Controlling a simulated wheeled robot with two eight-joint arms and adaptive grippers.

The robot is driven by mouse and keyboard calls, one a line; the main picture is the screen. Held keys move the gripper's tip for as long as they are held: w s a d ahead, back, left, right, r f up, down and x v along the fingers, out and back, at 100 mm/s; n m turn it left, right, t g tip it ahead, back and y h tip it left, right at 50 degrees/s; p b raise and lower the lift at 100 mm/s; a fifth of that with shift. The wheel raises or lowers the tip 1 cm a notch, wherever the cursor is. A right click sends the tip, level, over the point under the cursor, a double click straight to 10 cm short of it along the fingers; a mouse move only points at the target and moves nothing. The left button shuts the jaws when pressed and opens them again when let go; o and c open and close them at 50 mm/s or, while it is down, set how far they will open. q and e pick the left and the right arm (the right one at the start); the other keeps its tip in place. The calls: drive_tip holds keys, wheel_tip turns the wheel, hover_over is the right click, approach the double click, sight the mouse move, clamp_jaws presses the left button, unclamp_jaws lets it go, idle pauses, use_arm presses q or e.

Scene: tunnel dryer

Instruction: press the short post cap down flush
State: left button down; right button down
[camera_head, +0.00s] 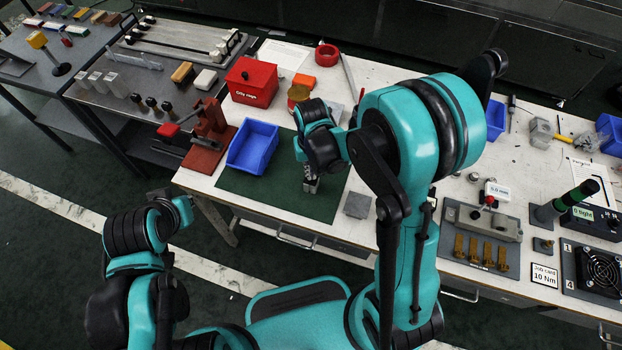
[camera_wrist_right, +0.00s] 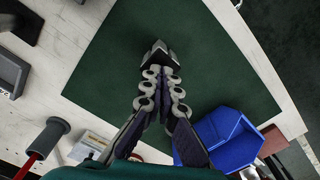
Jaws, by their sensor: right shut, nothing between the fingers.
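My right gripper (camera_head: 311,186) points down over the green mat (camera_head: 250,190) on the white bench. Its fingers are closed together with nothing between them. The right wrist view shows the shut fingertips (camera_wrist_right: 160,47) against the plain green mat. I cannot pick out a short post or its cap in either view. The fingertips hide the spot right beneath them. I cannot tell whether they touch anything there.
A blue bin (camera_head: 253,147) stands at the mat's left, also in the wrist view (camera_wrist_right: 228,140). A red box (camera_head: 251,83) is behind it. A grey square plate (camera_head: 357,205) lies right of the mat. Further right is a fixture with brass pieces (camera_head: 481,250). The mat's front left is clear.

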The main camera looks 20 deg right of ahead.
drive_tip(key=shift+f+b, duration=0.55)
drive_tip(key=shift+f, duration=0.05)
drive_tip(key=shift+f+b, duration=0.4)
drive_tip(key=shift+b, duration=0.35)
idle(2.3)
drive_tip(key=shift+r, duration=0.15)
drive_tip(key=shift+r+p, duration=2.25)
drive_tip(key=shift+r, duration=0.65)
drive_tip(key=s+d+r+t, duration=0.2)
drive_tip(key=s+r+t, duration=0.1)
drive_tip(key=s+r, duration=0.2)
drive_tip(key=s+d+r+t, duration=0.2)
drive_tip(key=s+r+t, duration=0.2)
drive_tip(key=r, duration=0.5)
drive_tip(key=shift+s+d+r+n+b, duration=0.15)
drive_tip(key=shift+s+d+n+b, duration=0.25)
drive_tip(key=shift+s, duration=0.25)
